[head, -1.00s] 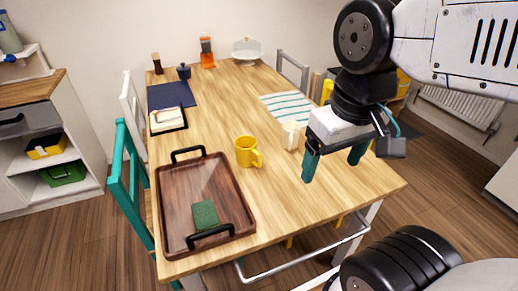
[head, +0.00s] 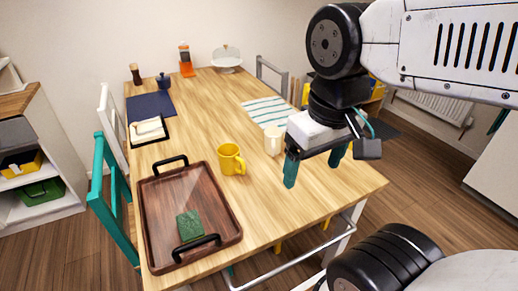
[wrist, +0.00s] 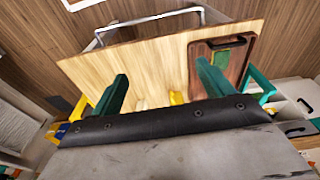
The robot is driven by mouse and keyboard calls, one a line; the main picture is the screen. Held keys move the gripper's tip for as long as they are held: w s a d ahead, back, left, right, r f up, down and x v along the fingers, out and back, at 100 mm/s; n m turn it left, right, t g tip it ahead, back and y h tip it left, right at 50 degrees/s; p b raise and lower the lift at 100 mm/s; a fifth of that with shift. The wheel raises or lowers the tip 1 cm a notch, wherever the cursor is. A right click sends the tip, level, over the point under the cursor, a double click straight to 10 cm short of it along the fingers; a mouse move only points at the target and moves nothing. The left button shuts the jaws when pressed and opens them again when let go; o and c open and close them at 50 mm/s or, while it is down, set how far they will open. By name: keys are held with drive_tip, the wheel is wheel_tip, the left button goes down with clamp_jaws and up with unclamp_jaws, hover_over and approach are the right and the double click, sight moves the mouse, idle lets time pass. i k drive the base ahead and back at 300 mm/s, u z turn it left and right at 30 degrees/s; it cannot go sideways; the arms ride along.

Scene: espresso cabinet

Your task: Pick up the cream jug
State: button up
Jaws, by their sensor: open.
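The cream jug (head: 273,140) stands upright on the wooden table (head: 205,112), right of a yellow mug (head: 231,160). My gripper (head: 314,165) is open and empty, fingers pointing down, to the right of the jug and nearer the camera. The gripper does not touch the jug. In the wrist view, the jug (wrist: 142,103) shows as a small pale patch between the fingers, mostly hidden behind the dark gripper body. The yellow mug (wrist: 177,98) is partly hidden beside it there.
A brown tray (head: 153,216) with black handles holds a green sponge (head: 189,225) at the front left. A striped cloth (head: 266,112) lies behind the jug. Chairs, including a teal one (head: 114,200), flank the table. The front right tabletop is clear.

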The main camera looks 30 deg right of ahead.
sight(273, 135)
drive_tip(key=k, duration=1.05)
drive_tip(key=z, duration=1)
drive_tip(key=i, duration=0.75)
drive_tip(key=u, duration=0.5)
drive_tip(key=i, duration=0.75)
drive_tip(key=u, duration=0.8)
